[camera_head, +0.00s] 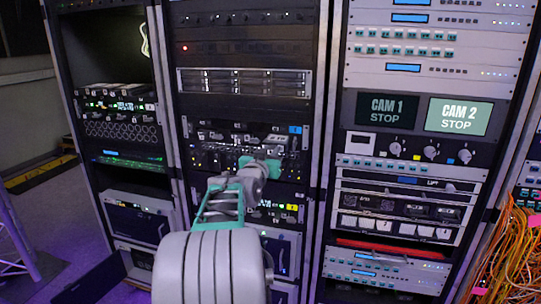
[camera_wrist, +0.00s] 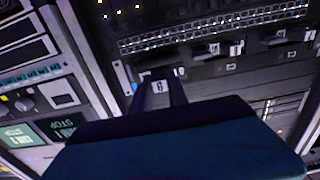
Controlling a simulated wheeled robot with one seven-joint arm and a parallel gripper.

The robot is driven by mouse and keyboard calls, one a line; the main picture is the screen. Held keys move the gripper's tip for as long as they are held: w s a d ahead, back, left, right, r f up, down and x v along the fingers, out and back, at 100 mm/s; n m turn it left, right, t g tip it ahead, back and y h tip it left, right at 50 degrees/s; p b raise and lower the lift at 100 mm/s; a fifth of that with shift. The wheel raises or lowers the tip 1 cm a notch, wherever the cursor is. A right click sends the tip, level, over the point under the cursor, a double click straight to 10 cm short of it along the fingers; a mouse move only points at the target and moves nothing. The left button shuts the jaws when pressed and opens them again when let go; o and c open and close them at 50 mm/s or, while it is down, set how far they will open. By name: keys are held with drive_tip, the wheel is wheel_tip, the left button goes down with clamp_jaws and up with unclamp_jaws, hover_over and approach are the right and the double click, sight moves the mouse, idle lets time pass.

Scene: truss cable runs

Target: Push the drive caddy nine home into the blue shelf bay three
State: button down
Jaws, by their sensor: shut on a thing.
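My gripper (camera_head: 262,166) is at the front of the middle rack in the head view, at the height of a shelf with a blue tag (camera_head: 295,129). In the wrist view the two dark fingers (camera_wrist: 159,92) are shut on a drive caddy (camera_wrist: 159,86), whose small white label shows between them; I cannot read its number surely. The caddy is at the shelf front, but its depth in the bay is hidden. The blue shelf (camera_head: 225,135) is partly covered by my arm. Which bay is number three I cannot tell.
Other caddy handles (camera_wrist: 215,50) stick out beside the held one in the wrist view. A yellow-tagged shelf (camera_head: 291,207) lies lower in the rack. The right rack has CAM 1 and CAM 2 screens (camera_head: 387,110). Orange cables (camera_head: 510,260) hang at far right.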

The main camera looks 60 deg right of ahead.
sight(276, 143)
drive_tip(key=shift+r, duration=0.15)
drive_tip(key=shift+w+d+p, duration=0.25)
drive_tip(key=shift+d, duration=1.25)
drive_tip(key=shift+w+d+p, duration=0.2)
drive_tip(key=shift+d, duration=1.3)
drive_tip(key=shift+d, duration=0.1)
drive_tip(key=shift+w+d, duration=0.1)
drive_tip(key=shift+d, duration=0.3)
drive_tip(key=c, duration=1.2)
unclamp_jaws()
drive_tip(key=shift+f, duration=0.25)
drive_tip(key=shift+a, duration=0.2)
drive_tip(key=a, duration=0.2)
drive_tip(key=a+b, duration=0.1)
drive_tip(key=a, duration=0.2)
drive_tip(key=s+a, duration=0.1)
drive_tip(key=a, duration=0.1)
drive_tip(key=shift+s+a+r, duration=0.1)
drive_tip(key=shift+a+r, duration=0.05)
